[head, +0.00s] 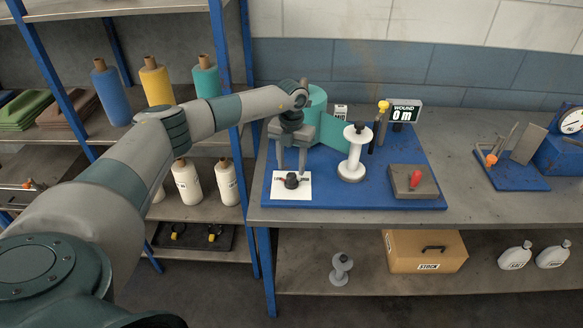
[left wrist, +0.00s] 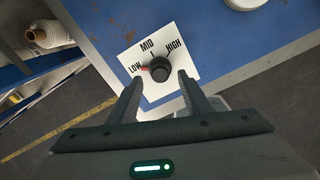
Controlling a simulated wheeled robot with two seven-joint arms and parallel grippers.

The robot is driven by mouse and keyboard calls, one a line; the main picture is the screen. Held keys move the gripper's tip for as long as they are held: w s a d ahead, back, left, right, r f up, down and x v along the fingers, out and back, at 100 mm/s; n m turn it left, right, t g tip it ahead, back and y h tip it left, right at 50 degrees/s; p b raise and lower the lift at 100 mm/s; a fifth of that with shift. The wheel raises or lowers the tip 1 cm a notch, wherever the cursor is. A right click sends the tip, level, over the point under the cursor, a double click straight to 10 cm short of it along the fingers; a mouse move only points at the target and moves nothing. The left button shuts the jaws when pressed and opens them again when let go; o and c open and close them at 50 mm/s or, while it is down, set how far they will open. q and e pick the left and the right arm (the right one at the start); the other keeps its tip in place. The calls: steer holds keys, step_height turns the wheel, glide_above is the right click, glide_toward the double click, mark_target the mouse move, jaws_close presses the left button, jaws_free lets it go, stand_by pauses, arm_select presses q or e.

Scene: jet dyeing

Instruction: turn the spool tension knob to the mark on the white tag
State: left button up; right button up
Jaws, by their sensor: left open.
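The black tension knob (head: 291,180) sits on a white dial plate (head: 279,193) at the front left of the blue base. In the left wrist view the knob (left wrist: 160,70) has a red pointer aimed at LOW; the plate (left wrist: 178,47) also reads MID and HIGH. A small white tag (head: 341,112) with dark, hard-to-read lettering stands behind the spool. My left gripper (head: 291,175) is open above the knob. In the left wrist view its fingers (left wrist: 160,77) stand on either side of the knob, with gaps visible. My right gripper is not in view.
A shelf with yarn cones stands left.

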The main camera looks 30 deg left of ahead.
mark_target(291, 175)
arm_select(q)
steer(key=shift+f+p, duration=0.55)
steer(key=shift+f, duration=1.4)
steer(key=c, duration=1.1)
